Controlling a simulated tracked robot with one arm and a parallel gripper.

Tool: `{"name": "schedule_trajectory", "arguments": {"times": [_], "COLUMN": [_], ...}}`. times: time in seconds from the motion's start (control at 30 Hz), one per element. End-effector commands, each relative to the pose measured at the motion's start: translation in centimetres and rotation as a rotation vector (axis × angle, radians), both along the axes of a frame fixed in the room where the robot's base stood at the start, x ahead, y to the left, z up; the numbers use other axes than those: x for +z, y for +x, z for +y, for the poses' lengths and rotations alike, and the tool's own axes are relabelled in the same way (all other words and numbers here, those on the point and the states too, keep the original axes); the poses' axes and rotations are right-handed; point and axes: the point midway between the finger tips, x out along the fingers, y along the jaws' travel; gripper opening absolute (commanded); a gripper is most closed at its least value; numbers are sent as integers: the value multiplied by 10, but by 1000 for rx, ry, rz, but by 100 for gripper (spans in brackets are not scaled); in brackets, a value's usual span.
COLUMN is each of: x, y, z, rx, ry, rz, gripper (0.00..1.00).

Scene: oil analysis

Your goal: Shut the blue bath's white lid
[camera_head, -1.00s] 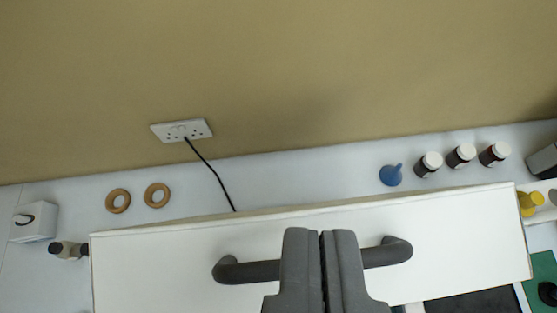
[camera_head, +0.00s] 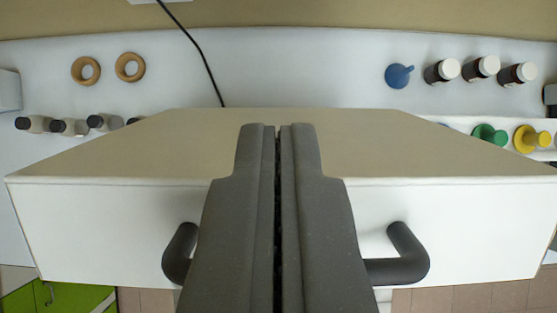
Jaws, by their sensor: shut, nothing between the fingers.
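The white lid (camera_head: 100,225) spans the middle of the view. Its white face with a dark grey bar handle (camera_head: 405,255) is toward me, and a tan-shaded face (camera_head: 200,150) narrows away beyond its long edge. My gripper (camera_head: 278,130) is shut and empty, with its fingertips reaching in the picture past the long edge, over the tan face. The fingers hide the handle's middle; its two ends show on either side. I cannot tell whether the fingers touch the lid. The blue bath's body is not visible.
Beyond the lid, a pale bench holds two tan rings (camera_head: 130,67), a black cable (camera_head: 205,60), a blue funnel (camera_head: 398,76) and dark bottles (camera_head: 481,68). Small bottles (camera_head: 70,127) stand left; green (camera_head: 489,136) and yellow (camera_head: 532,139) items stand right. Bare bench (camera_head: 300,70) lies behind.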

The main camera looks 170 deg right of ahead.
Motion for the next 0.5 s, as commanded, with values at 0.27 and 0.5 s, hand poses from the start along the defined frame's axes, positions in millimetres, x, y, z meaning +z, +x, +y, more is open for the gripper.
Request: {"name": "schedule_trajectory", "arguments": {"times": [0.27, 0.5], "x": [-44, -56], "y": [30, 30], "z": [4, 5], "rx": [-4, -1], "ry": [0, -1], "rz": [2, 2], "gripper": [0, 0]}}
